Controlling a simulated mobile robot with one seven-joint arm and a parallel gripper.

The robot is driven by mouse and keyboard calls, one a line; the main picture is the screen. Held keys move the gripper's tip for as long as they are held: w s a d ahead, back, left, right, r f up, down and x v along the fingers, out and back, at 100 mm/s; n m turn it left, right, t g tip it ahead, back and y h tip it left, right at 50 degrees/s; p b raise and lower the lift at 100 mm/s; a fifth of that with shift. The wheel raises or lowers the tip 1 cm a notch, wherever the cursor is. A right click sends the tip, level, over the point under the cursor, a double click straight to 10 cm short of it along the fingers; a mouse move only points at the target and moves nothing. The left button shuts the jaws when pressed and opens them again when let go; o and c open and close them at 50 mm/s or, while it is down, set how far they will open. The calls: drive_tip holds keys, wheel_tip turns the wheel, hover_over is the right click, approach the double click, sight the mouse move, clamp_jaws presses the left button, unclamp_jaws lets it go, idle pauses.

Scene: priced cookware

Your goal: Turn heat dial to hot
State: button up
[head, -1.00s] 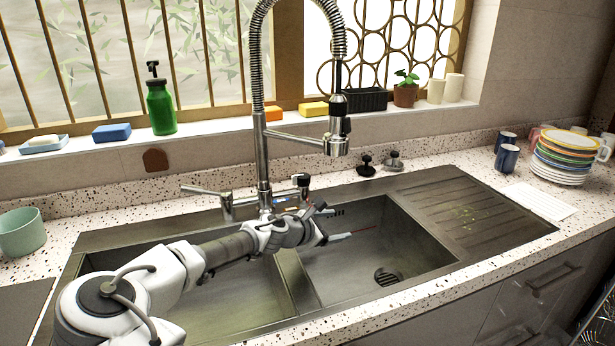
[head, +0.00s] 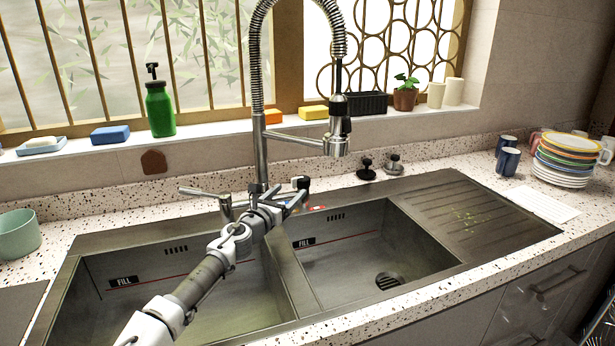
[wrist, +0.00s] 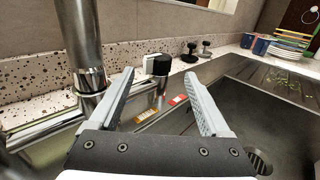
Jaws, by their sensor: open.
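A small dial with a black cap (head: 301,183) stands at the right of the faucet base, and I take it for the heat dial. In the wrist view the black cap (wrist: 161,65) appears between my two grey fingertips, beyond them, with a white part beside it. A red label (wrist: 178,100) and an orange-yellow label (wrist: 146,115) lie on the sink ledge near it. My gripper (head: 282,198) is open and empty, just in front of the faucet base. I cannot tell whether a finger touches the dial, or its setting.
The steel faucet column (wrist: 80,40) rises close to my left finger. A lever handle (head: 205,192) sticks out left of it. Two sink basins lie below my arm, with a drainboard (head: 490,220) at right. Two black-and-steel knobs (head: 366,170) (head: 394,167) stand farther right.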

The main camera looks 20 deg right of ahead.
sight(301, 182)
drive_tip(key=b+x, duration=0.1)
drive_tip(key=x, duration=1.1)
drive_tip(key=shift+w+d, duration=0.2)
drive_tip(key=shift+d, duration=0.15)
drive_tip(key=shift+d, duration=0.1)
drive_tip(key=c, duration=1.2)
